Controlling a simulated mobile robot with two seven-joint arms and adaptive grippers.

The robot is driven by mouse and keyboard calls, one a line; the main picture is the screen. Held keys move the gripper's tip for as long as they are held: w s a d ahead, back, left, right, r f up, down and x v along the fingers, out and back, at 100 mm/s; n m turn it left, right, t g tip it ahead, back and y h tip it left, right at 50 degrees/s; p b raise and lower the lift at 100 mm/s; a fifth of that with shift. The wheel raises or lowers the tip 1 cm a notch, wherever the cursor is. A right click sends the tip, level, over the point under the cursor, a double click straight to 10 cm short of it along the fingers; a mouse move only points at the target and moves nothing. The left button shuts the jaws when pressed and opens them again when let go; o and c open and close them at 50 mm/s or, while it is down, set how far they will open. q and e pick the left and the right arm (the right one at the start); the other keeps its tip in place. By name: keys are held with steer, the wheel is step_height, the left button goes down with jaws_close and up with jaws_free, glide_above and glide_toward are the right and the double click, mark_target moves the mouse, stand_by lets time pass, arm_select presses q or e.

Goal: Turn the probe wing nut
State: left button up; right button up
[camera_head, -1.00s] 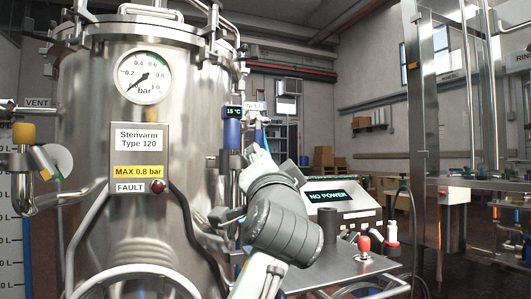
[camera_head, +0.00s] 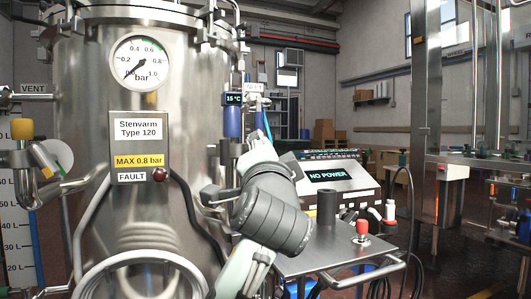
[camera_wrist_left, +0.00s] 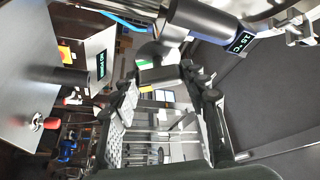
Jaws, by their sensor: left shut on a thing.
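The probe, with a blue body and a display reading 15 °C (camera_head: 233,99), stands at the right side of the steel tank. In the left wrist view the probe's dark cylinder and display (camera_wrist_left: 240,42) cross the top. My left gripper (camera_head: 212,196) is just below the probe, partly hidden by my own wrist. In the left wrist view my left gripper (camera_wrist_left: 160,82) has its two padded fingers on either side of a small grey bar, the wing nut (camera_wrist_left: 160,75), below the probe. The fingers are closed on it. Its exact angle is hard to tell. My right gripper is not in view.
The tank carries a pressure gauge (camera_head: 139,63) and a plate with a FAULT lamp (camera_head: 159,174). A steel side table (camera_head: 330,252) holds a console reading NO POWER (camera_head: 328,176) and a red button (camera_head: 362,227). Hoses run close to the tank.

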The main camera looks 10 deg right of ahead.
arm_select(q)
steer(key=o, duration=1.2)
steer(key=shift+c, duration=0.2)
steer(key=v, duration=1.2)
steer(key=shift+f, duration=0.1)
